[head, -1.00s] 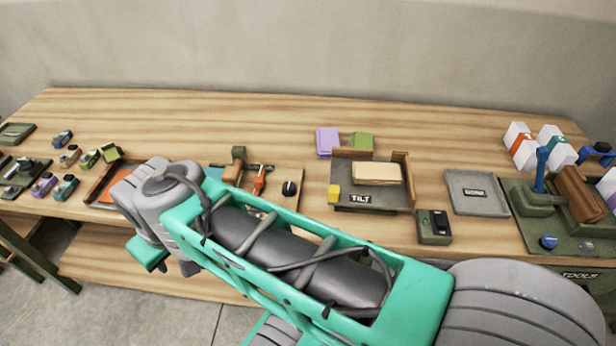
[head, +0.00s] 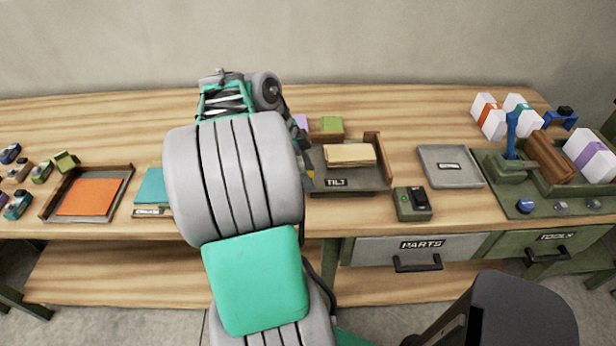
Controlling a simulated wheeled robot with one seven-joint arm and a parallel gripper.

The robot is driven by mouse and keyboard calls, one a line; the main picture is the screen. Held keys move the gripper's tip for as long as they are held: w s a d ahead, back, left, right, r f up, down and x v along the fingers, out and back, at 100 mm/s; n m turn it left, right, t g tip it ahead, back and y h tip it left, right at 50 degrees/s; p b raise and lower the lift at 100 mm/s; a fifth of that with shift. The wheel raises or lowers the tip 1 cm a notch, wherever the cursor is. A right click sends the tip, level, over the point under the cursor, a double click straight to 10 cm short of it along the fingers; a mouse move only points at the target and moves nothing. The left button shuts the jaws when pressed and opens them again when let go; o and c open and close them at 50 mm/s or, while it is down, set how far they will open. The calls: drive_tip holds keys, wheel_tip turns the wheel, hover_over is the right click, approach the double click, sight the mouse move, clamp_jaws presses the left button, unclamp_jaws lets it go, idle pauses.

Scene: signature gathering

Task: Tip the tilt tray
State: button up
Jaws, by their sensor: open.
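The tilt tray (head: 372,178), a dark tray with brown walls and a TILT label, sits on the bench right of my arm. A tan stack (head: 350,154) lies in it. A sliver of yellow, the tab seen on its left front corner before, shows at the tray's left edge. My gripper (head: 304,150) is mostly hidden behind my arm; only a dark part shows close to the tray's left side. It is open. I cannot tell whether it touches the tray or the tab.
A small dark switch box (head: 412,204) stands right of the tilt tray. Behind the tray are a green block (head: 331,124) and a purple one. A grey tray (head: 451,166) and a green fixture (head: 540,198) are at right. An orange-bottomed tray (head: 122,176) is at left.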

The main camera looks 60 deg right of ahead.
drive_tip(key=shift+s+f, duration=0.15)
drive_tip(key=shift+f, duration=0.25)
clamp_jaws()
